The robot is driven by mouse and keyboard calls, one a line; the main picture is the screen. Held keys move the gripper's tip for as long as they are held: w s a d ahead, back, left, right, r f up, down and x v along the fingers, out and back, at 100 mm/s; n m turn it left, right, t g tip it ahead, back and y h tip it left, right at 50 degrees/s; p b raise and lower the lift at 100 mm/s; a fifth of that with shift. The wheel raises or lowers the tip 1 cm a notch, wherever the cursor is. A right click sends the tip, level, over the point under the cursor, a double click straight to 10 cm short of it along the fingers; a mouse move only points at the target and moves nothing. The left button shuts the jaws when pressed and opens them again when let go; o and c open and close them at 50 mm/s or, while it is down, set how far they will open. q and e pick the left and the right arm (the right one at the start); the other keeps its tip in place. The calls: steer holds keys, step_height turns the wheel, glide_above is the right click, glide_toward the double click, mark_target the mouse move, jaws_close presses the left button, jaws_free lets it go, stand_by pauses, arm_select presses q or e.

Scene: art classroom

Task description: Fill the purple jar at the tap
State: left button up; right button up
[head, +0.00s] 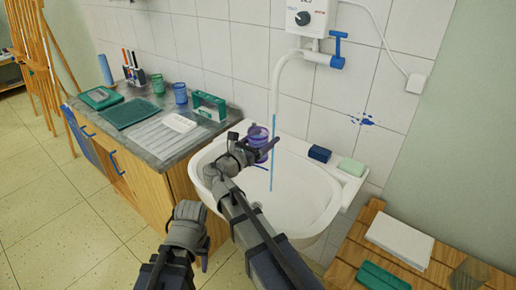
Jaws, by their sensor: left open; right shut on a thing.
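The purple jar (257,137) is held over the left part of the white sink by my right gripper (262,147). The jar looks roughly upright; its lower part is partly hidden by the gripper, and its contents cannot be made out. The tap (287,72) has a white curved spout and a blue handle (338,52). A thin blue stream of water (273,165) runs from the spout down to the basin, just right of the jar in the picture. My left gripper (190,225) is open and empty, low in front of the cabinet and sink; its fingertips are hard to see.
The sink (314,205) has a dark blue block (319,154) and a pale green block (351,167) on its rim. The left counter (185,150) holds cups, trays and a green box (209,106). A wooden bench (437,267) stands at the right. Open floor lies left.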

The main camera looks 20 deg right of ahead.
mark_target(254, 145)
steer(key=shift+v, duration=2.4)
steer(key=shift+s+a, duration=0.2)
steer(key=shift+a, duration=0.55)
arm_select(q)
steer(key=shift+w+d, duration=0.3)
steer(key=shift+w, duration=0.2)
arm_select(e)
steer(key=shift+s+a, duration=0.4)
steer(key=shift+s, duration=0.05)
steer(key=shift+d, duration=0.1)
steer(key=x, duration=0.6)
steer(key=shift+s+d, duration=0.1)
steer(key=shift+s, duration=0.05)
arm_select(q)
steer(key=shift+s+a, duration=0.25)
steer(key=shift+s, duration=0.15)
arm_select(e)
steer(key=shift+w+d, duration=0.4)
steer(key=shift+d, duration=0.1)
